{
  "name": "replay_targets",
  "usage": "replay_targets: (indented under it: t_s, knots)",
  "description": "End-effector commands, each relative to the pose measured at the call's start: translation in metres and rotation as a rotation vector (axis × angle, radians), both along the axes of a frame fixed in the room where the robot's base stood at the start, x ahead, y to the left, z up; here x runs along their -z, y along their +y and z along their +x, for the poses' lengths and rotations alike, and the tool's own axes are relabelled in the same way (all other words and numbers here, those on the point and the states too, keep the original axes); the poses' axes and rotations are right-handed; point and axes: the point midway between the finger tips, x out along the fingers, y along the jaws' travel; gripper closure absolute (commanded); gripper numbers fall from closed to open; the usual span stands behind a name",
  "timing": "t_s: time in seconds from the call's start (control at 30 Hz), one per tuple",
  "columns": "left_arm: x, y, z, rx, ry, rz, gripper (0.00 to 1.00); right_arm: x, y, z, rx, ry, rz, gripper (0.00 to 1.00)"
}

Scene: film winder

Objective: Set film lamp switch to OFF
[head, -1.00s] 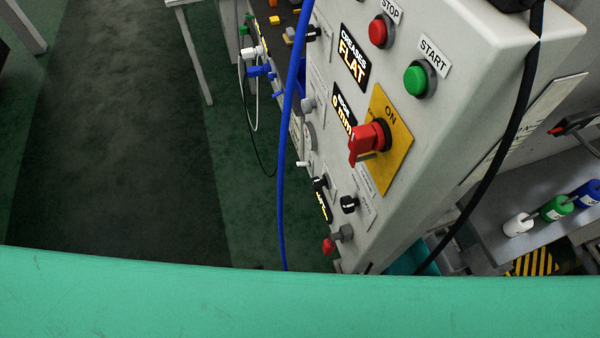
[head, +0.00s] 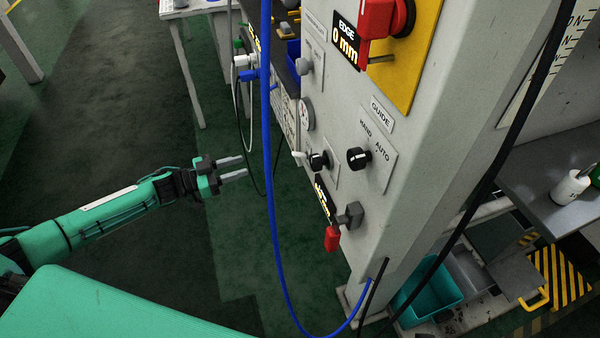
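My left gripper (head: 238,168) hangs in free air left of the control panel (head: 352,100). Its two fingers point right with a gap between them and nothing in it. No label reading film lamp is legible, so I cannot tell which control is that switch. A black rotary knob (head: 319,161) sits low on the panel with a small white lever (head: 299,155) beside it. Another black knob (head: 358,157) sits under a GUIDE plate marked HAND and AUTO. A grey switch (head: 350,214) with a red tag (head: 332,238) is at the bottom. My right gripper is out of view.
A blue cable (head: 268,180) hangs between my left gripper and the panel. A black cable (head: 482,190) crosses the panel's right side. A red rotary switch (head: 385,20) is on a yellow plate above. A teal bin (head: 432,292) stands lower right. Floor left is clear.

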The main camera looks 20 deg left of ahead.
Motion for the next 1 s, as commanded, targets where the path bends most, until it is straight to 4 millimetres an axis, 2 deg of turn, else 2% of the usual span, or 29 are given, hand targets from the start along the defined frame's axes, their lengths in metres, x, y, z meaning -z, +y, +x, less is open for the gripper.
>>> replay_targets:
  t_s: [0.13,0.27,0.8,1.0]
  knots:
    - [-0.007,-0.005,-0.007,0.055,-0.001,-0.011,0.64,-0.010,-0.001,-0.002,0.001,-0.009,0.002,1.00]
    - [-0.011,-0.012,-0.003,0.062,-0.002,-0.015,0.64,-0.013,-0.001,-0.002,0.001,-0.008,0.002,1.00]
    - [-0.011,-0.098,0.055,0.060,-0.003,-0.015,0.64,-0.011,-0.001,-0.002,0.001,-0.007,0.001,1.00]
    - [-0.010,-0.116,0.067,0.059,-0.001,-0.014,0.64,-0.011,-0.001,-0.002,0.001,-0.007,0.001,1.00]
